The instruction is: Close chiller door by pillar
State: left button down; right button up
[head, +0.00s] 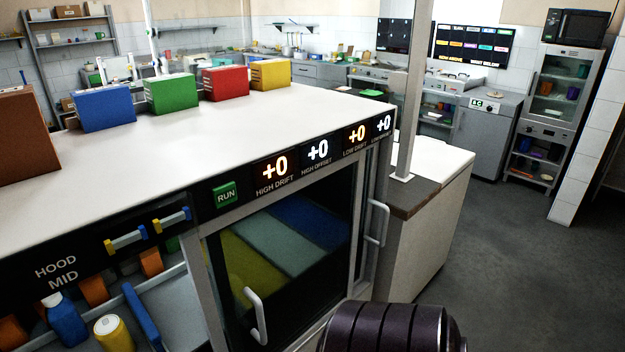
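A tall grey glass-fronted cabinet (543,130) stands at the far right, close to a white tiled pillar (585,145). It looks like the chiller by the pillar, but no label is readable. Colored items show in its upper and lower compartments. I cannot tell from here how far its door stands open. Neither of my grippers is in view. A dark ribbed rounded part, likely one of my arm links, shows at the bottom centre.
A large counter unit (190,135) fills the left and near middle, with colored boxes on top, a glass front (285,250) and protruding handles (378,222). A white-topped counter (432,205) with a metal post adjoins it. Grey floor (490,260) is clear at right.

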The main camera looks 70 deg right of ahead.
aim_at(189, 240)
jog(key=z, duration=1.95)
